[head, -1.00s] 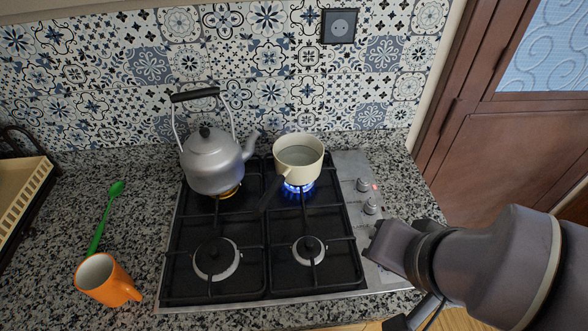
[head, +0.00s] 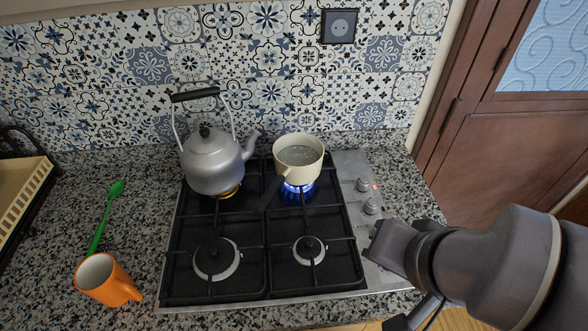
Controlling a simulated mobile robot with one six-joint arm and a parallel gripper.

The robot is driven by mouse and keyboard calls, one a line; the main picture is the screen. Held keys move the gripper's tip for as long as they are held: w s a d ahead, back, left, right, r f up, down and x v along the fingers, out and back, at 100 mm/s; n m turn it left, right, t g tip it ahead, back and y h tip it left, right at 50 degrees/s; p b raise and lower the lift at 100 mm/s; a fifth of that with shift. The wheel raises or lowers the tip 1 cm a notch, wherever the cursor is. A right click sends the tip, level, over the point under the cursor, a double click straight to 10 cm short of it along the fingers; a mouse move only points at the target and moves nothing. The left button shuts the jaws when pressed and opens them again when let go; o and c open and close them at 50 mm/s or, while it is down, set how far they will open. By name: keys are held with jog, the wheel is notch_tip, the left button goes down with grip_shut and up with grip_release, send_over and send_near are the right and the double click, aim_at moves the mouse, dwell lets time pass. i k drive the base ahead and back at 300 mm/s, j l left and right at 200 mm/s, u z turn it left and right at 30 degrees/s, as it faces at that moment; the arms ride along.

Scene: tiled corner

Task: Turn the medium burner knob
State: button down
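The hob (head: 340,165) has a column of silver knobs on its right side. An upper knob (head: 362,185) and a second knob (head: 371,206) below it show, with a small red light beside the upper one. My gripper (head: 376,243) is at the hob's right edge, over the lower part of the knob column. My arm hides any knobs there. The fingertips are small and partly hidden, so I cannot tell whether they are open or touching a knob. I cannot tell which knob is the medium one.
A cream pot (head: 307,180) of liquid sits over a blue flame at back right. A grey kettle (head: 212,165) sits over a glowing back-left burner. The front burners are bare. An orange mug (head: 100,280) and a green spoon (head: 104,218) are at left.

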aim_at(360, 186)
jog(key=u, duration=0.75)
jog(key=k+j+z, duration=0.35)
jog(key=j, duration=0.2)
